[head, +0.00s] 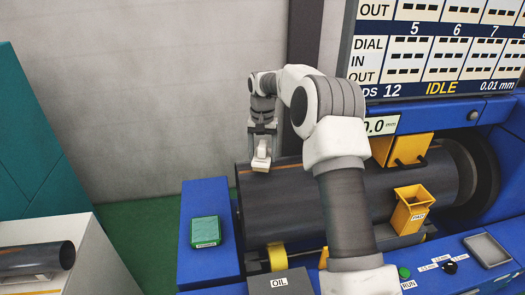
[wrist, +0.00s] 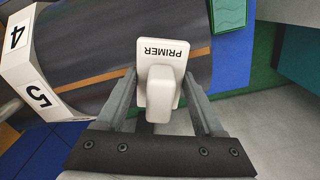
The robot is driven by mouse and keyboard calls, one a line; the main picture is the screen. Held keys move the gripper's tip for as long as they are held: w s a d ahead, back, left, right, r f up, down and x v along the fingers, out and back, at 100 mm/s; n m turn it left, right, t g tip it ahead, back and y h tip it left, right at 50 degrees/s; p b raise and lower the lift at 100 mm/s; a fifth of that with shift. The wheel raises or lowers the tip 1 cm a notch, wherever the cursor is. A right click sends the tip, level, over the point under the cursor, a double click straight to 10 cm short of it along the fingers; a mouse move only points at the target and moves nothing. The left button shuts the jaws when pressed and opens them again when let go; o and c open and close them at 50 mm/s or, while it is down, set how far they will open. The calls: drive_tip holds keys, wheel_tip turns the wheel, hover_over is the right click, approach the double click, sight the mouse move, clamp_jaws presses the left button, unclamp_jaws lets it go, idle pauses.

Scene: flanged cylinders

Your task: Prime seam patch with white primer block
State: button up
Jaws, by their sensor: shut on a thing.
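The white primer block (head: 261,161), lettered PRIMER, also shows in the wrist view (wrist: 162,52). My gripper (head: 262,143) is shut on the block's handle, with one finger on each side in the wrist view (wrist: 160,92). The block is over the upper left end of the dark cylinder (head: 290,204). A thin orange-brown seam line (wrist: 92,80) runs along the cylinder and passes behind the block in the wrist view. I cannot tell whether the block touches the surface. No separate patch outline is clear.
A green block (head: 206,231) sits on the blue frame left of the cylinder. A yellow PAD holder (head: 410,210) and a grey OIL box (head: 281,282) are nearby. Another dark pipe (head: 35,258) lies at left.

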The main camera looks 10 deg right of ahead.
drive_tip(key=shift+f+b, duration=0.6)
drive_tip(key=shift+f, duration=0.6)
idle(0.6)
drive_tip(key=shift+d, duration=0.1)
drive_tip(key=shift+d+r+p, duration=0.15)
drive_tip(key=shift+d+p, duration=0.25)
drive_tip(key=shift+d, duration=1.2)
drive_tip(key=shift+d+f+p, duration=0.2)
drive_tip(key=shift+d+p, duration=0.4)
drive_tip(key=shift+d, duration=2.95)
drive_tip(key=shift+d+p, duration=0.5)
drive_tip(key=shift+d, duration=1.2)
drive_tip(key=shift+r, duration=0.2)
drive_tip(key=shift+a+f+b, duration=0.2)
drive_tip(key=shift+a+b, duration=0.2)
drive_tip(key=shift+a, duration=3.45)
drive_tip(key=shift+a+r, duration=0.15)
drive_tip(key=shift+a, duration=2.95)
